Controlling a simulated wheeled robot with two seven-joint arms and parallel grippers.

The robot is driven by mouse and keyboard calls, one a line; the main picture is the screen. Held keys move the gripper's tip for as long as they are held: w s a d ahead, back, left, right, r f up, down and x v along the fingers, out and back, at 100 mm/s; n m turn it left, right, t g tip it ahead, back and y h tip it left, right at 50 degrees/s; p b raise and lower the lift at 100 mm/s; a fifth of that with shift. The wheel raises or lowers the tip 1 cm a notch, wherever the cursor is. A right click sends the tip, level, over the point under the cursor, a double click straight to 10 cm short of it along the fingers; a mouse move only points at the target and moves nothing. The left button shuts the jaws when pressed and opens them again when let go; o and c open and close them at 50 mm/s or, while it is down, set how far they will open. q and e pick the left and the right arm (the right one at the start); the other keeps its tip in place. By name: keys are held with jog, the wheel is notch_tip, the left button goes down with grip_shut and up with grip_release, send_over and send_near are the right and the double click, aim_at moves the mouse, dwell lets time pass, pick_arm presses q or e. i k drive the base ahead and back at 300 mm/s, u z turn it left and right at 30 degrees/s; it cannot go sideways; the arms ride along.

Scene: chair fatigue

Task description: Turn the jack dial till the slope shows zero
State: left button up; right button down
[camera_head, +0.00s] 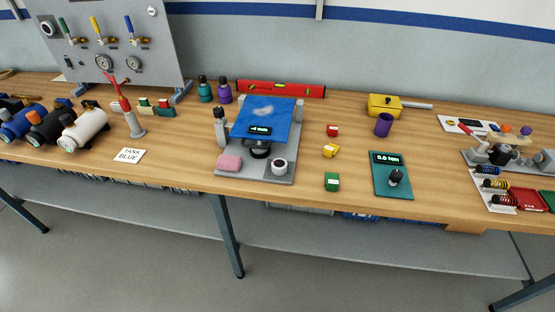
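A blue tilted plate (264,112) with a pale patch sits on a stand with a grey base (262,178) at mid-table. A small display (259,131) on its front edge seems to read about "-4 mm"; the text is tiny. A black round part (260,149) is under the plate. A dark knob with a white rim (279,165) is at the base's front right; I cannot tell which of these is the jack dial. Neither of my grippers is in view.
A green panel (390,160) with a "0.0" display and black knob (395,178) lies to the right. Red (332,131), yellow (330,151) and green (332,182) blocks stand between. A red level (281,89) lies behind. A "TANK BLUE" card (129,156) lies left.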

aim_at(279, 165)
jog(key=k, duration=1.1)
jog(key=u, duration=0.45)
jog(key=i, duration=0.65)
jog(key=u, duration=0.3)
